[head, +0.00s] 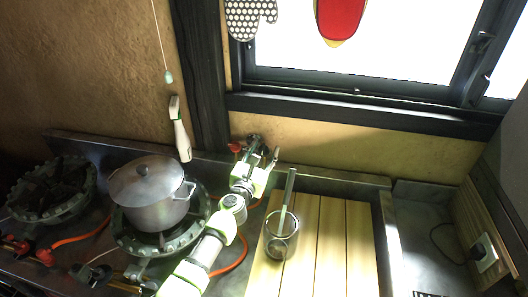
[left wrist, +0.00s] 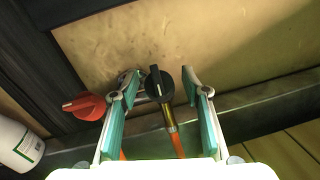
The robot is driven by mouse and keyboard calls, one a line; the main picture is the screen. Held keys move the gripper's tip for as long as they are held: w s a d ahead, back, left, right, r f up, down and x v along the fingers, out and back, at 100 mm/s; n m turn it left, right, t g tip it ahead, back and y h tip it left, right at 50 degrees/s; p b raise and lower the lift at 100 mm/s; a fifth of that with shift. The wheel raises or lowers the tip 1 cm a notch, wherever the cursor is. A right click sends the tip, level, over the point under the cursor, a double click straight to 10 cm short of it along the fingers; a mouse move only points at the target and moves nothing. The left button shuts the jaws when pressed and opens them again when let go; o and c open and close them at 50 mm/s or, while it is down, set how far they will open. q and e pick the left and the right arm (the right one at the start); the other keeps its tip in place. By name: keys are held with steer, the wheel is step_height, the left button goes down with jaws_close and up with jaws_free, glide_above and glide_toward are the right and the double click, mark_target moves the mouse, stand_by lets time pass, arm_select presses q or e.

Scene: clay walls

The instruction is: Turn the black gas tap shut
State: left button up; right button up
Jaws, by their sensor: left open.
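The black gas tap (left wrist: 160,84) shows in the left wrist view, with a pale line on its knob and a brass stem and orange hose (left wrist: 176,138) below it. Its knob points roughly in line with the stem. My left gripper (left wrist: 159,76) is open, with one finger on each side of the black tap. A gap shows on the right side; on the left I cannot tell whether the finger touches. In the head view my left gripper (head: 264,160) is at the wall behind the counter and largely hides the tap. My right gripper is not in view.
A red tap (left wrist: 85,106) is close by on the left, also seen in the head view (head: 235,148). A lidded pot (head: 150,195) stands on a burner. A glass jar (head: 281,235) stands on wooden slats (head: 330,250). A white bottle (head: 181,135) is left of the taps.

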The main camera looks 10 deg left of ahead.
arm_select(q)
steer(key=shift+s, duration=0.1)
steer(key=c, duration=1.1)
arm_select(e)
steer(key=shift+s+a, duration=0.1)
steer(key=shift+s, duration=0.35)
